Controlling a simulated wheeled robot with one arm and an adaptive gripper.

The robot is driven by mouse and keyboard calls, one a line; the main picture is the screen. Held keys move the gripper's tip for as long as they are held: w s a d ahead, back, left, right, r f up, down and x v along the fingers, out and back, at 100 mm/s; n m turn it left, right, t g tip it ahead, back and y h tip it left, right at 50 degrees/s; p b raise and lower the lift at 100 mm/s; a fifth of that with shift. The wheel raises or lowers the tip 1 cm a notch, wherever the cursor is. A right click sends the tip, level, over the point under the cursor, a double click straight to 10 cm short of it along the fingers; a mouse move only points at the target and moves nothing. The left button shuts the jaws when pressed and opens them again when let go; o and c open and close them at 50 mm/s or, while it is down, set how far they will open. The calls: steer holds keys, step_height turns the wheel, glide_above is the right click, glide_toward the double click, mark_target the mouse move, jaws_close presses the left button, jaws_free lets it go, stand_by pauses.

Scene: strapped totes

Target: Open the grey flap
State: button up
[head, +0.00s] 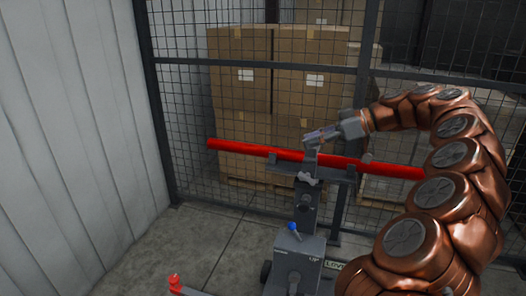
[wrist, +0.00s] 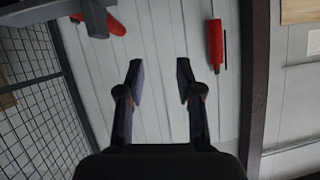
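I cannot pick out a grey flap with certainty in either view. In the head view my gripper (head: 318,135) is at the end of my copper arm, just above a long red bar (head: 238,148) as the picture shows it. The gap in depth is hard to judge. In the wrist view my gripper (wrist: 160,72) has its two dark fingers apart, with nothing between them. Pale wall panels (wrist: 160,35) show beyond the fingers.
A grey stand (head: 306,200) carries the red bar; a blue-knobbed lever (head: 294,228) sits on its base. Behind are a mesh fence (head: 190,110) and stacked cartons (head: 238,95). A ribbed wall (head: 70,140) stands left. The wrist view shows a red cylinder (wrist: 215,45) and a dark post (wrist: 255,90).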

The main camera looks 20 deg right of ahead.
steer(key=s+a+g+p, duration=0.1)
steer(key=s+a+g, duration=0.1)
steer(key=a, duration=0.6)
steer(key=s+a+r+g+p, duration=0.1)
steer(key=s+a+g, duration=0.1)
steer(key=a, duration=0.6)
steer(key=shift+a+r+m+h, duration=0.2)
steer(key=shift+r+m+h, duration=0.1)
steer(key=shift+m+h, duration=0.1)
